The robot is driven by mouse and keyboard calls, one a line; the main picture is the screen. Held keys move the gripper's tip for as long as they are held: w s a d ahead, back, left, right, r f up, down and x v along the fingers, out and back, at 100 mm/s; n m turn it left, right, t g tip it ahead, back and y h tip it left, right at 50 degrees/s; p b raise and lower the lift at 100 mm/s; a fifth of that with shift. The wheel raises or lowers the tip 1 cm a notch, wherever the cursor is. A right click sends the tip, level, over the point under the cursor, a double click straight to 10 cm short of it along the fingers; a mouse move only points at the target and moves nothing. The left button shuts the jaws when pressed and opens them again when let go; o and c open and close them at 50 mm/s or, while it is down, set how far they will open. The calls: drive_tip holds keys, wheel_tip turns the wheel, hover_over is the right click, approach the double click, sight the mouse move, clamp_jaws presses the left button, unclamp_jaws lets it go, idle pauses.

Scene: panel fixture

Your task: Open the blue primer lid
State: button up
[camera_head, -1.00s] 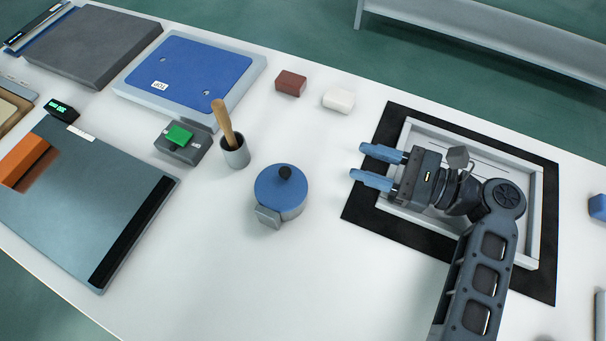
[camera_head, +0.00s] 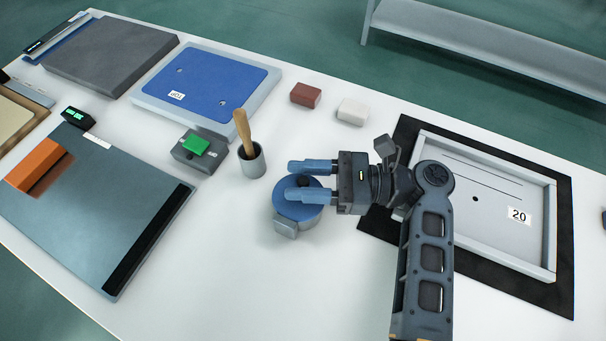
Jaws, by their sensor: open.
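The blue primer lid (camera_head: 283,207) sits on a low grey round pot with a grey tab (camera_head: 286,229) at its front. A small dark knob stands on the lid and is partly hidden by the fingers. My gripper (camera_head: 291,181) is open, with its two blue fingers pointing left over the lid. One finger lies behind the knob and the other in front of it. I cannot tell whether either finger touches the knob or the lid.
A grey cup (camera_head: 252,162) with a wooden-handled tool stands just left of the lid. A grey box with a green top (camera_head: 195,146), a red block (camera_head: 306,95) and a white block (camera_head: 352,111) are nearby. A framed tray (camera_head: 480,205) lies right. The table in front is clear.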

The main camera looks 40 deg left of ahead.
clamp_jaws()
idle(0.4)
